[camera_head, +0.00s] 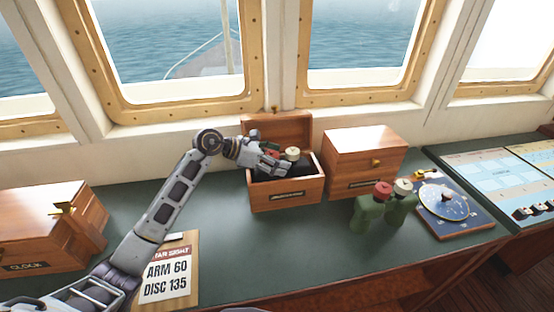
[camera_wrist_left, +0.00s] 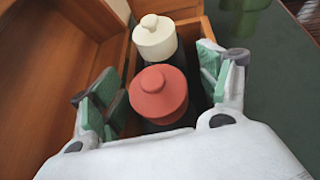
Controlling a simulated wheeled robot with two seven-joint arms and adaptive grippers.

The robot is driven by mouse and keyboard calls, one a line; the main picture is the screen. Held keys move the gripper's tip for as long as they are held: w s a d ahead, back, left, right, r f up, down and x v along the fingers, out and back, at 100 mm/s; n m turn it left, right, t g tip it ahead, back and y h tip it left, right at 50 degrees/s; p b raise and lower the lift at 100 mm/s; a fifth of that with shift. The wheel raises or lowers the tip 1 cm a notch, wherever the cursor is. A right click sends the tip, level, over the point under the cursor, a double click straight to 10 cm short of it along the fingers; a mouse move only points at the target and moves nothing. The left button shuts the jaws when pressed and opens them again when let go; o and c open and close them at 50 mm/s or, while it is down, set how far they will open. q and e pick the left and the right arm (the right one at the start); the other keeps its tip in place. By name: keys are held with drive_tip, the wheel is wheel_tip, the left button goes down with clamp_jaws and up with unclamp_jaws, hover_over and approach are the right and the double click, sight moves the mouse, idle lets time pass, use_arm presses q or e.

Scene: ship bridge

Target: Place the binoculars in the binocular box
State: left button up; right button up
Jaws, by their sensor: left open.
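An open wooden box (camera_head: 287,197) with its lid (camera_head: 275,127) tilted back stands at the middle of the table; its front label is too small to read. A dark-bodied object with a red cap (camera_wrist_left: 158,92) and a cream cap (camera_wrist_left: 155,38), apparently binoculars, stands inside it. The cream cap (camera_head: 292,153) also shows in the head view. My left gripper (camera_head: 276,160) is over the box, open, its green-padded fingers (camera_wrist_left: 160,105) on either side of the red cap. A green binocular-like pair (camera_head: 370,212) with red and cream caps stands on the table, right of the box. My right gripper is out of view.
A closed wooden box (camera_head: 362,157) stands just right of the open one. A round dial instrument (camera_head: 447,201) and chart panels (camera_head: 495,175) are further right. A clock box (camera_head: 40,232) stands at left, near a sign card (camera_head: 166,275). The table front is mostly clear.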

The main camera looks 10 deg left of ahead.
sight(269, 154)
use_arm(q)
drive_tip(key=shift+r, duration=0.3)
drive_tip(key=shift+r+p, duration=0.35)
drive_tip(key=shift+p, duration=0.2)
drive_tip(key=shift+s+a+r, duration=0.1)
drive_tip(key=shift+s+a, duration=0.05)
drive_tip(key=shift+a, duration=0.2)
drive_tip(key=shift+v, duration=0.8)
drive_tip(key=v, duration=0.8)
drive_tip(key=shift+b+v, duration=0.3)
drive_tip(key=shift+v, duration=0.5)
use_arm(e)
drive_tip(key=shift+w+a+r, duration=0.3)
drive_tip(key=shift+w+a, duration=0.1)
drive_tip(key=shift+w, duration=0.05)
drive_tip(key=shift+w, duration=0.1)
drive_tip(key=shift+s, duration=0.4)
